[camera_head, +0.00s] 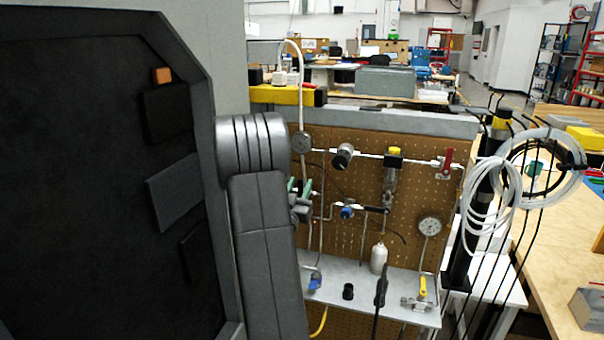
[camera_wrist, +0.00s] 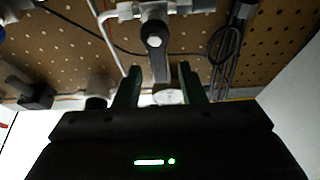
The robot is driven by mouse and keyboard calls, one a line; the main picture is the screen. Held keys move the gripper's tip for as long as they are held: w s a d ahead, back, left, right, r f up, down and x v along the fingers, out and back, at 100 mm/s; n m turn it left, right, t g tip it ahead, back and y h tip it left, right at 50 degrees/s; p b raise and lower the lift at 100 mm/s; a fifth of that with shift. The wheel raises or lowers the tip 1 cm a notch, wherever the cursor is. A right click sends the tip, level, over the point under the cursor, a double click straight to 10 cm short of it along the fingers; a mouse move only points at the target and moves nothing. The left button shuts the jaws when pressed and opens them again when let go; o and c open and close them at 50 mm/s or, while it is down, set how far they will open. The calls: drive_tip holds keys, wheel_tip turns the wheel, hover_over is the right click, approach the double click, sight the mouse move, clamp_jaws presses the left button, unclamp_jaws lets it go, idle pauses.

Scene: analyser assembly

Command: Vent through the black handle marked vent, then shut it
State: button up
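In the wrist view, a dark lever handle (camera_wrist: 160,66) hangs down from a pale valve body (camera_wrist: 153,30) on the pegboard. No vent marking is legible. My gripper (camera_wrist: 159,73) is open, with one green finger on each side of the handle's lower part; I cannot tell whether either touches it. In the head view, my gripper (camera_head: 300,188) is at the left of the pegboard, its green fingers up and apart. A black lever (camera_head: 375,209) sits right of a blue handle (camera_head: 348,213) in the head view; I cannot tell whether it is the handle in the wrist view.
The pegboard (camera_head: 335,240) carries tubing, a red handle (camera_head: 448,157), a round gauge (camera_head: 429,226) and a white bottle (camera_head: 378,258). A shelf (camera_head: 385,290) below holds a yellow-handled valve (camera_head: 422,287). Coiled white tubing (camera_head: 497,200) hangs at right. A large dark panel (camera_head: 90,180) fills the left.

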sight(300, 184)
drive_tip(key=shift+p+x, duration=0.35)
drive_tip(key=shift+x, duration=1.4)
clamp_jaws()
